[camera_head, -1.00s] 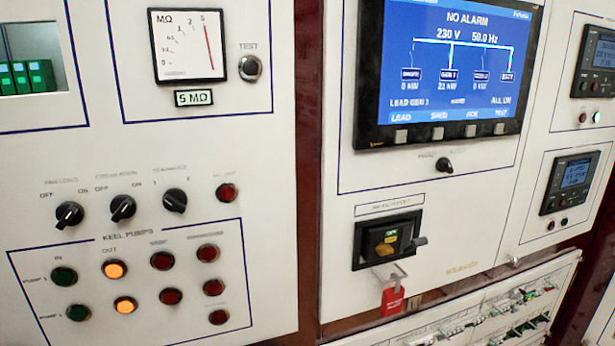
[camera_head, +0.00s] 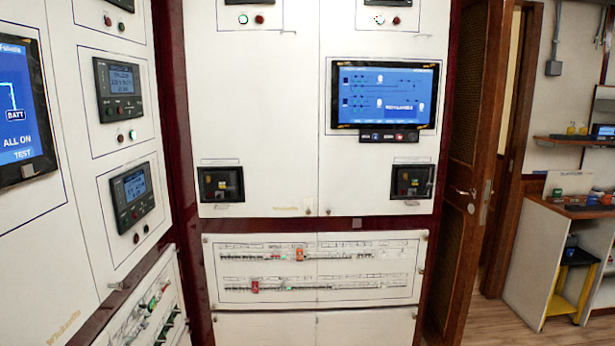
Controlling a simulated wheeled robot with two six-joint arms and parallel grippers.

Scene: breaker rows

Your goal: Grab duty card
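I cannot make out a duty card in the head view. Neither of my grippers is in view. The likeliest surfaces with small items are a wooden counter (camera_head: 575,209) at the right and a wall shelf (camera_head: 580,142) above it, but the items there are too small to tell apart.
White switchboard cabinets (camera_head: 262,120) with a blue screen (camera_head: 385,95) and breaker rows (camera_head: 310,270) stand ahead. A brown wooden door (camera_head: 465,170) stands right of them, beside a doorway. A yellow step stool (camera_head: 572,285) is under the counter. Wooden floor (camera_head: 500,325) is clear at lower right.

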